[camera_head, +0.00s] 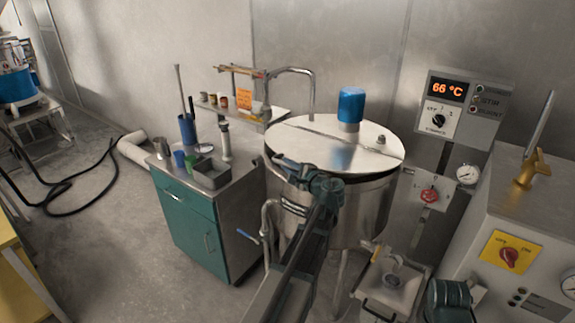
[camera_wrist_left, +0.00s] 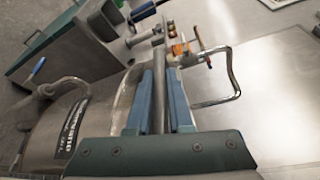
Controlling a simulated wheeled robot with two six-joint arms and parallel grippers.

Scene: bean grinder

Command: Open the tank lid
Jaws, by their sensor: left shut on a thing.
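The steel tank (camera_head: 365,205) stands against the back wall. Its flat round lid (camera_head: 365,153) lies over the top, with a dark line under its front right rim. My left gripper (camera_head: 285,163) reaches up to the lid's front left edge. In the left wrist view my left gripper (camera_wrist_left: 159,100) is shut on a narrow grey bar at that edge, apparently the lid's handle. The lid's bright surface (camera_wrist_left: 265,100) spreads to the right of the fingers there. The fingers hide part of the bar. My right gripper is not in view.
A blue cap (camera_head: 351,105) stands on the lid's back part. A bent pipe (camera_head: 312,95) rises behind the tank's left side. A teal cabinet (camera_head: 190,220) with cups stands left. A control box (camera_head: 450,108) reads 66 °C. Open floor lies left.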

